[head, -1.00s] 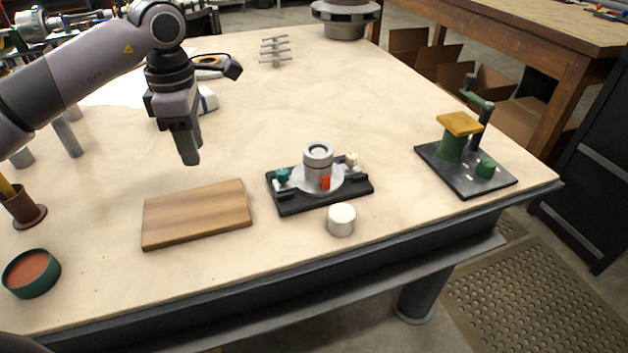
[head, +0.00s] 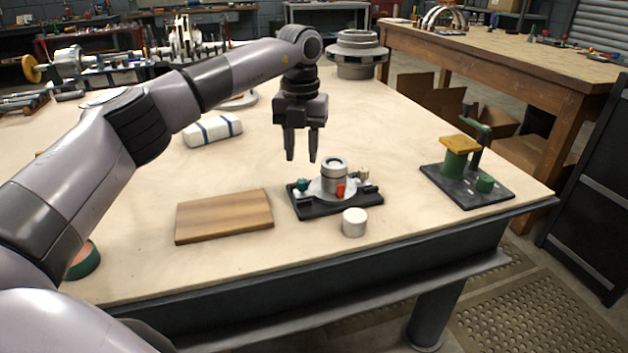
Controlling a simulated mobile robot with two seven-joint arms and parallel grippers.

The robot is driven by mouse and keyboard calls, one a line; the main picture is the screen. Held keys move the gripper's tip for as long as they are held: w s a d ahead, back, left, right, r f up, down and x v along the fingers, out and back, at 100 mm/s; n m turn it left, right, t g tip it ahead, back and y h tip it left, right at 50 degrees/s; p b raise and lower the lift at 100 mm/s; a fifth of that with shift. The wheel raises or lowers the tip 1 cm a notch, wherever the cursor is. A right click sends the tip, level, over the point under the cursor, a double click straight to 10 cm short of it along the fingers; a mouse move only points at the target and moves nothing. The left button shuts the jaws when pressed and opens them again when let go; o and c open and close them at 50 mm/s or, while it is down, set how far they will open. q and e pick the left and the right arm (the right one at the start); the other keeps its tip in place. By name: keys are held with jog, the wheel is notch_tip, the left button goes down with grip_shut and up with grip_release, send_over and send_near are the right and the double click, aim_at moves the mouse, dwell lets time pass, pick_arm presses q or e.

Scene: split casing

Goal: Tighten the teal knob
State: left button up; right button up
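The teal knob (head: 302,185) sits at the left end of a black fixture base (head: 318,210) on the workbench. A grey cylindrical casing (head: 334,176) stands in the middle of the base, with a red part (head: 340,191) on its front. A cream knob (head: 364,174) is at the right end. My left gripper (head: 301,160) points down above and behind the teal knob, apart from it. Its two fingers are spread with nothing between them. My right gripper is not in view.
A white cylinder (head: 354,222) stands just in front of the fixture. A wooden board (head: 225,215) lies to its left. A green press-like stand (head: 466,172) is at the right. A white block with blue bands (head: 213,130) lies at the back left. Bench between fixture and stand is clear.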

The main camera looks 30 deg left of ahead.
aim_at(302, 181)
pick_arm(q)
notch_tip(302, 181, down, 7)
jog(key=shift+a+r, duration=0.1)
jog(key=shift+r, duration=0.1)
grip_shut()
